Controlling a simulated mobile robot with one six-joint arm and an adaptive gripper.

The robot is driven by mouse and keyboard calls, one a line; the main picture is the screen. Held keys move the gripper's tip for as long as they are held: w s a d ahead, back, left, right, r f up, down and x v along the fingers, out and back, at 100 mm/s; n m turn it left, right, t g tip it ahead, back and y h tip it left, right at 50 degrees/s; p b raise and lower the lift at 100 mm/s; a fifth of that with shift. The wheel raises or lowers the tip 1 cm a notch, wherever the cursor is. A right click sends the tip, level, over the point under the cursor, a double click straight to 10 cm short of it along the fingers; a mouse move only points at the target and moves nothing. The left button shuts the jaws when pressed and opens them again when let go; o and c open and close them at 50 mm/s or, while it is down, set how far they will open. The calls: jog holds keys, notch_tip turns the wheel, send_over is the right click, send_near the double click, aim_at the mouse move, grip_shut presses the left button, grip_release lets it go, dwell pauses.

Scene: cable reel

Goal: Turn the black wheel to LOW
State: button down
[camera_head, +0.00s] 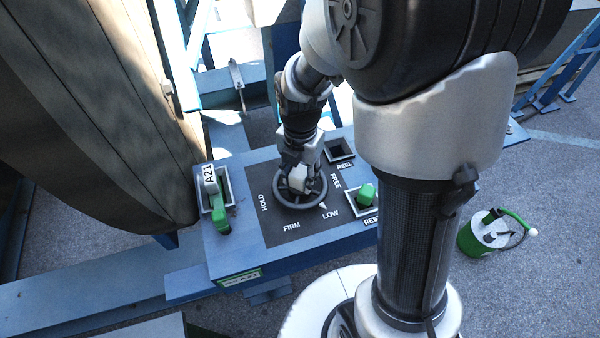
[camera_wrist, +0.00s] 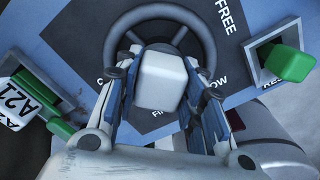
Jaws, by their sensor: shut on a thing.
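The black wheel (camera_head: 277,196) lies flat on a dark panel (camera_head: 256,222) marked FREE, HOLD, FIRM and LOW. A small white pointer (camera_head: 322,206) shows at the wheel's lower right edge, right by the word LOW. My gripper (camera_head: 301,176) reaches down over the wheel's middle. In the wrist view the wheel's rim (camera_wrist: 158,13) shows beyond my fingers, which are shut on a pale block (camera_wrist: 161,82) at the wheel's centre. My gripper hides part of the wheel, and in the wrist view the FIRM and LOW labels are partly covered.
A green lever (camera_head: 220,219) with an A21 tag stands left of the panel. Another green lever (camera_head: 366,193) stands at the right, by REST. An empty square slot (camera_head: 340,149) lies by REEL. A green-and-white container (camera_head: 483,235) stands on the ground at right.

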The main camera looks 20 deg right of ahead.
jog(key=shift+n, duration=0.5)
jog(key=c, duration=1)
grip_release()
jog(key=shift+c, duration=0.2)
notch_tip(320, 180, up, 12)
